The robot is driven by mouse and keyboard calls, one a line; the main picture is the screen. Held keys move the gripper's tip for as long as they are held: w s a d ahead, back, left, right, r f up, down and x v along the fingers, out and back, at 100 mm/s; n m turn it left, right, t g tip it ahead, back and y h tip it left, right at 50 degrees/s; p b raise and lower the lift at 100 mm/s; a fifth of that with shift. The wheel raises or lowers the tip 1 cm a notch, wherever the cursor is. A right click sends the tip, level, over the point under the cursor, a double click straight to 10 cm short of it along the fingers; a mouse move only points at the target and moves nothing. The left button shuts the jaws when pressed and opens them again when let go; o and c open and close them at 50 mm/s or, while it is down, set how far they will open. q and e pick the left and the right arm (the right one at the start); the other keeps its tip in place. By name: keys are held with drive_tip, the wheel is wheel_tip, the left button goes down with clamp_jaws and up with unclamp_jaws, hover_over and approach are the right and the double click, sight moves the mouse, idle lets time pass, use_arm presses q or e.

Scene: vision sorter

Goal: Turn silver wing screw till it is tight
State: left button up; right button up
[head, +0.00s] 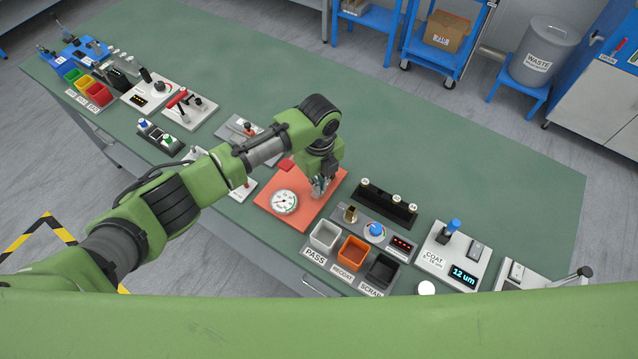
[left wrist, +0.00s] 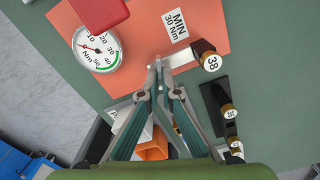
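My left gripper (head: 318,188) points down over the orange-red plate (head: 270,208), near its right edge. In the left wrist view its fingertips (left wrist: 158,67) come together on a thin silver piece, which looks like the wing screw (left wrist: 158,59). A silver bar runs from there toward a dark brown part marked 38 (left wrist: 209,61). The fingers hide most of the screw. A round Nm gauge (head: 284,202) lies on the plate; its red needle points left, near the low end of the scale. A "MIN 30 Nm" label (left wrist: 175,25) lies beside it. My right gripper is not in view.
A red block (left wrist: 98,10) sits on the plate close to the gauge. PASS (head: 323,236), RECOAT (head: 352,250) and SCRAP (head: 381,268) bins stand to the right, near a black rack (head: 388,203) with several white-topped pieces. The green bench (head: 430,140) behind is clear.

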use_arm(q)
drive_tip(key=o, duration=0.4)
drive_tip(key=shift+s+f, duration=0.1)
drive_tip(key=shift+r, duration=0.2)
wheel_tip(320, 180, up, 12)
drive_tip(key=shift+f, duration=0.15)
idle(0.5)
